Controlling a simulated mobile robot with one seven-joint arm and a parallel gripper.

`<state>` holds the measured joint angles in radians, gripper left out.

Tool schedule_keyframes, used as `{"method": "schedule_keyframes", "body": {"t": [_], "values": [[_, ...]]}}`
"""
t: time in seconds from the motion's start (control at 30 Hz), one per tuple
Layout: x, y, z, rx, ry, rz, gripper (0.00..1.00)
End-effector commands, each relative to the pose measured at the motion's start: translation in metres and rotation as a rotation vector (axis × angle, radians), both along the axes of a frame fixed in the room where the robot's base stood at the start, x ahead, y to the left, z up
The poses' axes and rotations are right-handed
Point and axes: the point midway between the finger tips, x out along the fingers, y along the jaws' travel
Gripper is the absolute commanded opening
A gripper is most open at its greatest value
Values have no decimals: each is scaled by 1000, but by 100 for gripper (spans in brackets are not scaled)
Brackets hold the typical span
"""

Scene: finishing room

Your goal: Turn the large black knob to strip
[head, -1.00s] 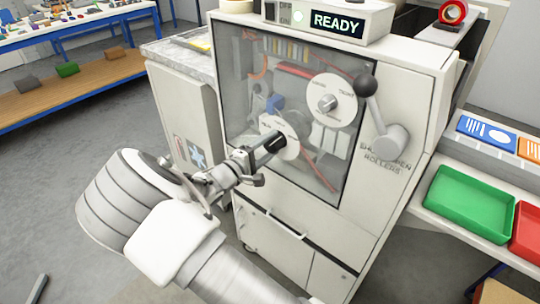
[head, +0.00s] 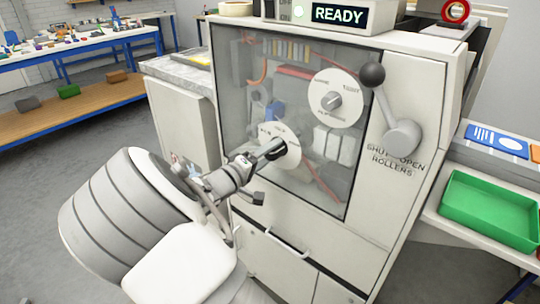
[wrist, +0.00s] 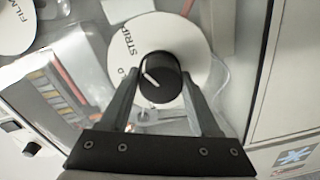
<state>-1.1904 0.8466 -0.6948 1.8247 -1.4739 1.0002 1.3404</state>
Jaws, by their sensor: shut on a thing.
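The large black knob (wrist: 160,78) sits on a round white dial (wrist: 187,42), with a white pointer line on its face. In the wrist view the word STRIP is at the dial's upper left and another, partly hidden label is at the left. The pointer aims left and slightly up, between the two. My gripper (wrist: 161,92) is shut on the knob, with one finger on each side. In the head view my gripper (head: 272,149) reaches the lower white dial (head: 291,157) and mostly hides the knob.
A sign (head: 339,15) on top reads READY. A drawer handle (head: 287,243) is below. A green tray (head: 488,208) is at the right.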

Motion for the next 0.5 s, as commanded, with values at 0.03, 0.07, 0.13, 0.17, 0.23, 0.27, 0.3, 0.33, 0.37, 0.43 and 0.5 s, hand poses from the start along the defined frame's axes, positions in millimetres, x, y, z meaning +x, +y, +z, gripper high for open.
{"method": "schedule_keyframes", "body": {"t": [0.03, 0.07, 0.13, 0.17, 0.23, 0.27, 0.3, 0.33, 0.37, 0.43, 0.5], "values": [[-1, 0, -1, 4, 1, -1, 7], [-1, 0, -1, 4, 1, -1, 7], [-1, 0, -1, 4, 1, -1, 7], [-1, 0, -1, 4, 1, -1, 7], [-1, 0, -1, 4, 1, -1, 7], [-1, 0, -1, 4, 1, -1, 7], [-1, 0, -1, 5, 1, -2, 70], [-1, 0, -1, 5, 1, -2, 75], [-1, 0, -1, 4, 1, -1, 81], [0, 0, -1, 4, 0, -1, 93], [0, 0, -1, 3, 1, -1, 93]]}}
